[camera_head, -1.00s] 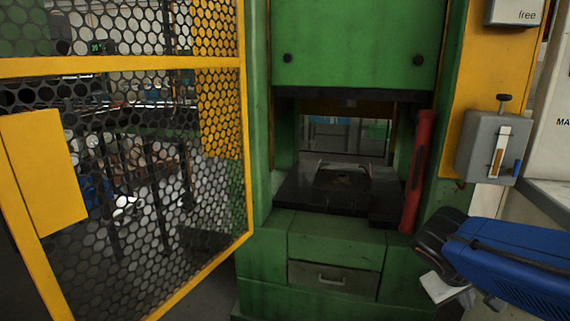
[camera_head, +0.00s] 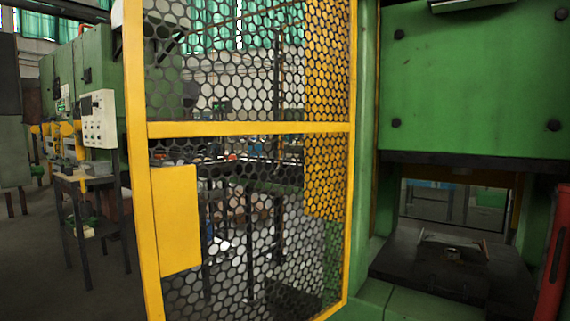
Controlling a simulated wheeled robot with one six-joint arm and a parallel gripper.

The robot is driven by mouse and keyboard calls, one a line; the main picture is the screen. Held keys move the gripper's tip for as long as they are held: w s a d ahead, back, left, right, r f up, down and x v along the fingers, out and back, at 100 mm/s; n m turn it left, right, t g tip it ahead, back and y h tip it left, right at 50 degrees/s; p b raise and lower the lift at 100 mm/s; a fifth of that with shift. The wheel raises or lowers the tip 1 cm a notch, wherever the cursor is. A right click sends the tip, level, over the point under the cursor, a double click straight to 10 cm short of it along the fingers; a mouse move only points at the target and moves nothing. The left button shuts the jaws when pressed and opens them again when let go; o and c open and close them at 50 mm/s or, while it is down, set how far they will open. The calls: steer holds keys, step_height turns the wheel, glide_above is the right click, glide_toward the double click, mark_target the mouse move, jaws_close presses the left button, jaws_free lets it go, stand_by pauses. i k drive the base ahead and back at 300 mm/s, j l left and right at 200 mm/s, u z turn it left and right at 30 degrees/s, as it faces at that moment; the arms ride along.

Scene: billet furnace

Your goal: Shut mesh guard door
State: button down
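The mesh guard door (camera_head: 247,128) has a yellow frame and black mesh. It stands open, swung out to the left of the green press (camera_head: 470,90). Its right edge is beside the press's left column, and its free edge is on the left, toward me. A yellow plate (camera_head: 177,220) is fixed on the door near that free edge. The press opening, with a dark bed and block (camera_head: 452,255), is uncovered. My gripper is out of view.
A red cylinder (camera_head: 554,255) stands at the right of the press opening. At the left are a work table (camera_head: 85,182), a white control box with buttons (camera_head: 99,118) and more green machines (camera_head: 65,75). The floor (camera_head: 40,245) at the lower left is clear.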

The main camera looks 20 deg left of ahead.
mark_target(166, 198)
steer(key=i+j+z, duration=0.1)
steer(key=j+z, duration=0.25)
steer(key=j, duration=0.65)
steer(key=j+z, duration=0.35)
steer(key=j, duration=0.7)
steer(key=j+z, duration=0.3)
steer(key=j, duration=0.2)
steer(key=k+j+z, duration=0.15)
steer(key=j+z, duration=0.15)
steer(key=j, duration=0.15)
steer(key=k+j+z, duration=0.15)
steer(key=j+z, duration=0.15)
steer(key=j, duration=0.15)
steer(key=k+j+z, duration=0.55)
steer(key=j, duration=0.25)
steer(key=k+j+z, duration=0.15)
steer(key=j+z, duration=0.15)
steer(key=k+j, duration=0.4)
steer(key=k+j+u, duration=0.2)
steer(key=u, duration=0.25)
steer(key=k, duration=0.05)
